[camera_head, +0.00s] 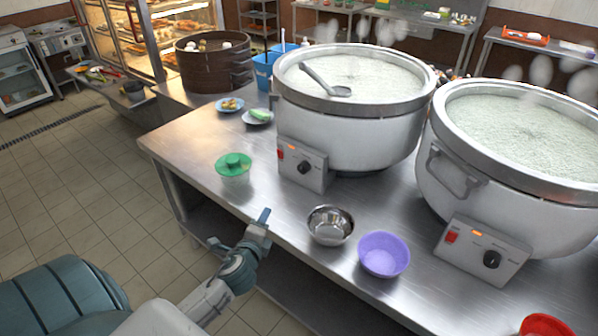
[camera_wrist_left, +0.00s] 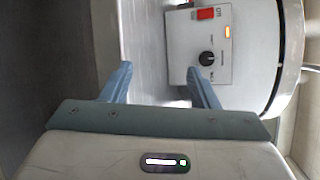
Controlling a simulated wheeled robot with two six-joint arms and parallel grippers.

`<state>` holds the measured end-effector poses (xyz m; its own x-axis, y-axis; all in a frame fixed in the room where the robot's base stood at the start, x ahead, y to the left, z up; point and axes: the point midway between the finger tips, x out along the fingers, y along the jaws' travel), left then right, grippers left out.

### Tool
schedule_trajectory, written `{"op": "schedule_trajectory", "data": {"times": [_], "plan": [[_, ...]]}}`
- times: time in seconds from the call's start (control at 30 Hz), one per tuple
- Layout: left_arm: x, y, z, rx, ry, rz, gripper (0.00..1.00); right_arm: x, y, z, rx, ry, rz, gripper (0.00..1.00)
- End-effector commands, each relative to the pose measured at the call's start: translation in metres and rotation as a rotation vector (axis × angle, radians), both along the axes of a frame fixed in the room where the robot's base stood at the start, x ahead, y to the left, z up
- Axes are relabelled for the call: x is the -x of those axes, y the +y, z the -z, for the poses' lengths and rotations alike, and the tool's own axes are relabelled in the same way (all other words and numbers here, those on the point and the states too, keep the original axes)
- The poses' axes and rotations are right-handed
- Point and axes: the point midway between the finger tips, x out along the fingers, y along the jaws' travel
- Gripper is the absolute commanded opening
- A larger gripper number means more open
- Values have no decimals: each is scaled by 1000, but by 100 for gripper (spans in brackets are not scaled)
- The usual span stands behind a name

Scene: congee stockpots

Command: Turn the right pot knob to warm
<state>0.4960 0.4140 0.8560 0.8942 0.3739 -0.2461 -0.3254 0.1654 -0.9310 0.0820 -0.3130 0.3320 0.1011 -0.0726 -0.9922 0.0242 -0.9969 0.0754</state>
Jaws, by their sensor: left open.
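The right pot (camera_head: 520,190) is a large white stockpot of congee with a metal rim. Its control box (camera_head: 483,250) has a red switch, an orange light and a black knob (camera_head: 492,259). The left pot (camera_head: 350,135) has a similar box (camera_head: 302,165) with a black knob (camera_head: 304,168). My left gripper (camera_head: 240,230) is open and empty at the table's front edge, well left of the right pot's knob. In the left wrist view its open fingers (camera_wrist_left: 160,69) show before a control box (camera_wrist_left: 213,45) with a black knob (camera_wrist_left: 207,58), apparently the left pot's. My right gripper is out of view.
A steel bowl (camera_head: 330,226) and a purple bowl (camera_head: 384,254) stand between my left gripper and the right control box. A ladle (camera_head: 325,82) rests in the left pot.

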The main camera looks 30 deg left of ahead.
Motion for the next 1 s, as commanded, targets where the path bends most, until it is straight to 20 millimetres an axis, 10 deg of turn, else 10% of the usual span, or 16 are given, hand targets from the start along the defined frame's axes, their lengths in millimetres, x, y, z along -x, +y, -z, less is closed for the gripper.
{"op": "schedule_trajectory", "data": {"times": [0.53, 1.0], "plan": [[-82, 10, -46, -1030, -28, 473, 55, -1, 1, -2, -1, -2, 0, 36], [-137, 8, -49, -1127, -24, 516, 55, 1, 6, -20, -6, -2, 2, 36]]}}
